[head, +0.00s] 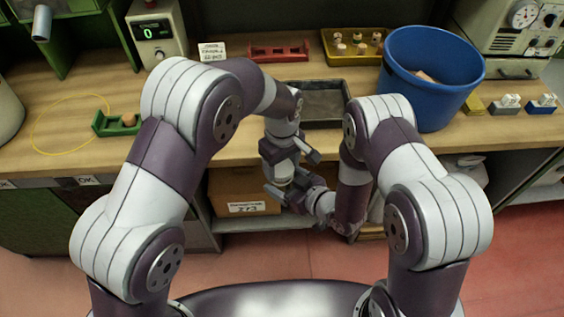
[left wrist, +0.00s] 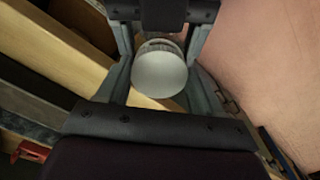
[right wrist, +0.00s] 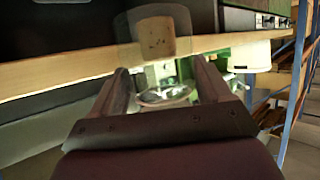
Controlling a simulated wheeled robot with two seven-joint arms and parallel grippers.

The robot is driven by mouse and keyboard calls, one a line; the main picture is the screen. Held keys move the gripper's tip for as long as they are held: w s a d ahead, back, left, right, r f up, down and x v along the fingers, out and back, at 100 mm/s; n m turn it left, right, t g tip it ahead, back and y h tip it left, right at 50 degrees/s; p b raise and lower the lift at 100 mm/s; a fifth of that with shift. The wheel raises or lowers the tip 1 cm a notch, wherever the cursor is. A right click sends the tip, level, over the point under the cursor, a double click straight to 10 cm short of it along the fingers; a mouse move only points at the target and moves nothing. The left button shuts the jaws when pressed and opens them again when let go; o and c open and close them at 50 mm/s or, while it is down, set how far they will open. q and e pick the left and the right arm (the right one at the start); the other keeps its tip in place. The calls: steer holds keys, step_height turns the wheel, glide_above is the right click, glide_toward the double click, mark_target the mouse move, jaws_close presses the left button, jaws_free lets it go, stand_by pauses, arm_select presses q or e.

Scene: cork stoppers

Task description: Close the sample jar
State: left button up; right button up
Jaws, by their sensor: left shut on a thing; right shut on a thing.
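My two grippers meet low in front of the bench in the head view. My left gripper (head: 290,165) comes from above, shut on a whitish round-topped stopper (left wrist: 159,75), seen end-on between its fingers in the left wrist view. My right gripper (head: 291,190) is just below, shut on the clear glass sample jar (right wrist: 165,96). In the right wrist view, a tan cork body (right wrist: 157,38) shows beyond the fingers within a see-through outline. Whether the stopper is seated in the jar cannot be told; the fingers hide the joint.
The wooden bench holds a blue bin (head: 425,90), a dark tray (head: 325,122), a red rack (head: 278,53), a yellow tray (head: 332,59) with several stoppers, and a green holder (head: 104,128). A cardboard box (head: 228,190) sits on the shelf below. The floor in front is clear.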

arm_select(q)
steer(key=shift+f, duration=0.55)
